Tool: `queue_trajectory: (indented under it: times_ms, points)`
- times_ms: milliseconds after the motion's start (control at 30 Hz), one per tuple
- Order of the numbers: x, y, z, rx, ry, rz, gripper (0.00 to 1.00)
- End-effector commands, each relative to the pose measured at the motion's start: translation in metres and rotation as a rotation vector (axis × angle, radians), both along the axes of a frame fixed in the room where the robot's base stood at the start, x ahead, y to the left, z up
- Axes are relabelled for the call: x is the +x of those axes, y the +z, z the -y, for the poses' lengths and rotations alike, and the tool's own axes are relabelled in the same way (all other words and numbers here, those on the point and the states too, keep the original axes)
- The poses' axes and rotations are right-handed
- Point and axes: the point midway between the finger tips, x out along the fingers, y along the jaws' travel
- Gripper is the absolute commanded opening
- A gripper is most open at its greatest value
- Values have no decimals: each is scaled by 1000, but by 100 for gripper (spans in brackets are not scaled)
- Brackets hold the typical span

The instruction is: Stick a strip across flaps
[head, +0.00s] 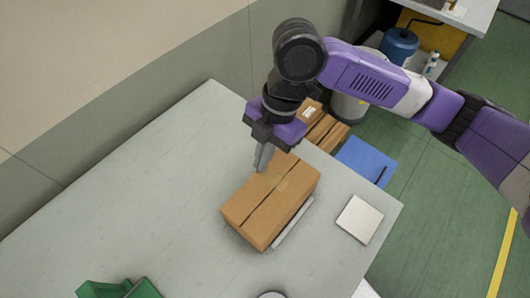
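A brown cardboard box (270,201) sits on the grey table, with its top flaps down and a dark seam running along the top. A small paler tan patch (283,185) shows near the seam toward the far end; I cannot tell whether it is tape. My gripper (262,165) points down over the far left edge of the box top. Its fingers look close together, and I cannot tell whether they touch the box or hold a thin strip. No separate strip can be made out.
The grey table (130,205) is bare left of the box. A pale flat slab (293,224) lies along the box's right side, and a white square plate (360,219) lies farther right. Green objects (118,290) stand at the front left. Cartons (325,131) stand beyond the table.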

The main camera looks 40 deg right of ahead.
Motion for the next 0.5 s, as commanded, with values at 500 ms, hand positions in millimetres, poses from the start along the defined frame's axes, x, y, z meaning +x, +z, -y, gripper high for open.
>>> queue_trajectory:
  times_ms: [500]
  points:
    - [0, -17, 1, -1, 10, 0, 0]
